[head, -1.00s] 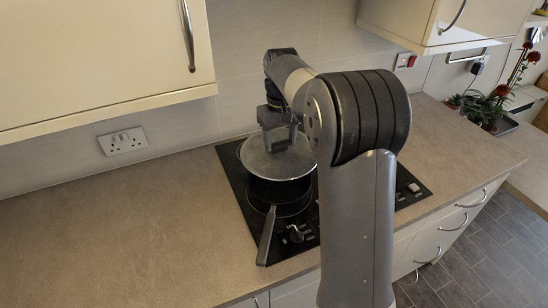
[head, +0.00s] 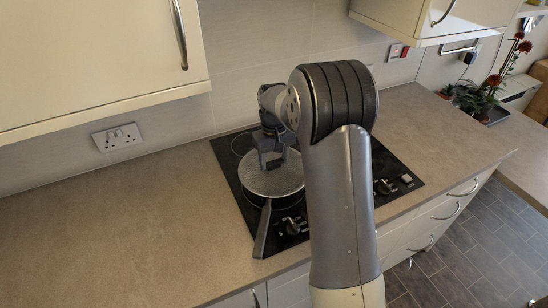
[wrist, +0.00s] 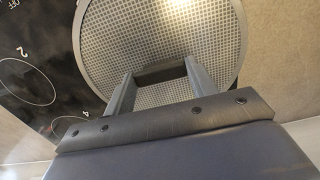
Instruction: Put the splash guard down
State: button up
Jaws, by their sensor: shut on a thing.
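The splash guard (head: 266,183) is a round grey mesh disc. In the head view it lies level over the dark pan (head: 262,201) on the hob, at or very near the rim; I cannot tell whether it touches. My gripper (head: 271,163) is above it, pointing down. In the wrist view the guard's mesh (wrist: 145,35) fills the upper middle, and my gripper (wrist: 160,78) is shut on the dark grip at its centre. The pan's handle (head: 262,232) points toward the front. The wrist view hides most of the pan under the guard.
Bare worktop (head: 120,220) lies to the left. A wall cabinet (head: 95,60) hangs at upper left, another (head: 425,20) at upper right. Potted plants (head: 485,95) stand far right.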

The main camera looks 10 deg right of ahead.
aim_at(274, 162)
jog(key=shift+f, duration=0.1)
jog(key=shift+f+b, duration=0.3)
jog(key=shift+f, duration=0.1)
jog(key=o, duration=1.2)
jog(key=shift+r, duration=0.15)
jog(key=shift+r+p, duration=0.35)
notch_tip(274, 162, up, 12)
jog(key=b, duration=0.1)
jog(key=shift+f, duration=0.15)
